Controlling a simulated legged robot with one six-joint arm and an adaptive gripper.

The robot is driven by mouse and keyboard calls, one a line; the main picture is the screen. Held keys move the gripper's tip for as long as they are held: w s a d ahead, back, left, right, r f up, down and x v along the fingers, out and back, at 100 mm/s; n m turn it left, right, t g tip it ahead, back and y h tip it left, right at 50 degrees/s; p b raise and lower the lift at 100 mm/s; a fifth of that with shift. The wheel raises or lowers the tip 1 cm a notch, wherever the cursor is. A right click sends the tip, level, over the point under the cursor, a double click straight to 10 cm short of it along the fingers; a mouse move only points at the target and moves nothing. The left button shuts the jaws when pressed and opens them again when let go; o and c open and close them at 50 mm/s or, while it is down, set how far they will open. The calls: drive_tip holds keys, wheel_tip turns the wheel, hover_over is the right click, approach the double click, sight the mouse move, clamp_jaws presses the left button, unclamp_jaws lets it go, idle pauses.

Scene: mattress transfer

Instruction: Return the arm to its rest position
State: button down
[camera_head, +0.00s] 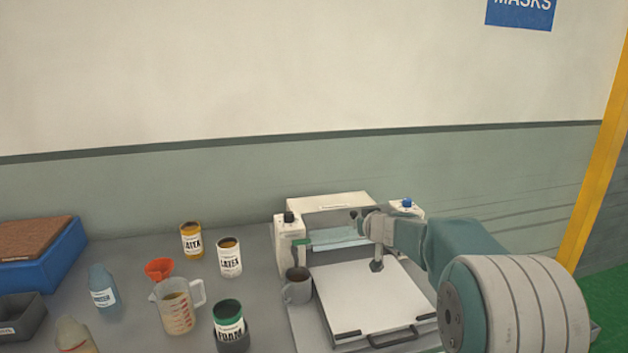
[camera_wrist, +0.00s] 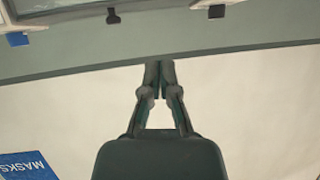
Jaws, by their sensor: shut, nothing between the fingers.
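My gripper (camera_wrist: 159,68) shows in the wrist view with its two dark fingers brought together at the tips and nothing between them. Behind it are the pale wall and the grey-green lower wall band. In the head view my arm reaches in from the lower right, and its far end is in front of the white machine (camera_head: 332,201) on the table.
The machine's white flat plate (camera_head: 362,300) lies below my arm, with a grey mug (camera_head: 297,291) at its left. Latex cans (camera_head: 229,258), a measuring jug (camera_head: 176,308), a green-topped can (camera_head: 228,318) and a blue tray (camera_head: 62,262) stand left. A yellow post (camera_head: 597,150) rises right.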

drive_tip(key=s+a+r+g+y, duration=0.1)
drive_tip(key=s+a+r+g, duration=0.15)
drive_tip(key=s, duration=0.85)
drive_tip(key=s+a+r+g, duration=0.1)
drive_tip(key=s+a+r, duration=0.2)
drive_tip(key=s, duration=0.7)
drive_tip(key=s+d+f+m+g+h, duration=0.1)
drive_tip(key=s+d+f+h, duration=0.1)
drive_tip(key=s, duration=0.6)
drive_tip(key=s+d+f+m+g+h, duration=0.1)
drive_tip(key=s+d+f, duration=0.1)
drive_tip(key=s, duration=0.6)
drive_tip(key=s+d+f+m+g+h, duration=0.1)
drive_tip(key=s+d+f+h, duration=0.1)
drive_tip(key=s, duration=0.6)
drive_tip(key=shift+s+d+f+h, duration=0.3)
drive_tip(key=shift+d+f, duration=0.1)
drive_tip(key=shift+d, duration=0.15)
